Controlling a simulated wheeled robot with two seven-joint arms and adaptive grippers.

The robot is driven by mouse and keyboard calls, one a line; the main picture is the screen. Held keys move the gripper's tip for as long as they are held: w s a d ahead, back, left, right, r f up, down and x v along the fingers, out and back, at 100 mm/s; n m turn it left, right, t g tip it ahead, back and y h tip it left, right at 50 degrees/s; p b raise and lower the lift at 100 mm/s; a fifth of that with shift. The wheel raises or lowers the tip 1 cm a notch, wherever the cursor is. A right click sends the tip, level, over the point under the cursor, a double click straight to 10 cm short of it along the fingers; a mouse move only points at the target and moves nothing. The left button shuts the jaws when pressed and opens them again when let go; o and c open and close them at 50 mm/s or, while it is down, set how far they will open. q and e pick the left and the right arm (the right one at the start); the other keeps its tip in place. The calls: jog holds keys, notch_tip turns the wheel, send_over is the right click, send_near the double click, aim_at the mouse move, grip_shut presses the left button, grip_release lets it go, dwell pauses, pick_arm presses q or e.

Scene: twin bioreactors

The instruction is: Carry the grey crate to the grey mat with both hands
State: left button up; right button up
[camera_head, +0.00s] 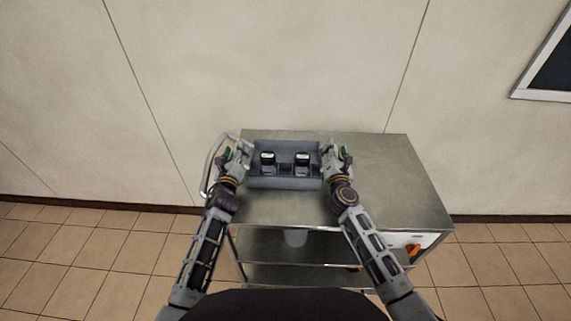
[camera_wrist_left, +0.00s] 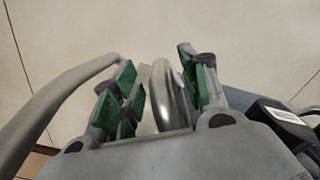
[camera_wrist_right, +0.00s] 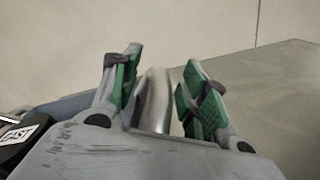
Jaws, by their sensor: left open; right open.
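The grey crate (camera_head: 285,183) sits on the left part of a metal cart's top, with two dark bottle-like items with pale labels inside. My left gripper (camera_head: 236,152) is at its left end and my right gripper (camera_head: 335,153) at its right end. Both are open. In the left wrist view a shiny metal bar (camera_wrist_left: 162,95) stands between the green-padded fingers, apparently the crate's handle. In the right wrist view a similar bar (camera_wrist_right: 154,98) stands between the fingers. Neither finger pair is visibly pressed on its bar. I cannot make out a grey mat.
The cart's top (camera_head: 390,180) is bare to the right of the crate. A curved push rail (camera_head: 211,165) is close beside my left gripper. The wall is right behind the cart.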

pick_arm(q)
grip_shut()
pick_arm(e)
grip_shut()
pick_arm(q)
jog(key=shift+r+p, duration=0.35)
pick_arm(e)
jog(key=shift+w+d+r, duration=0.1)
jog(key=shift+r, duration=0.25)
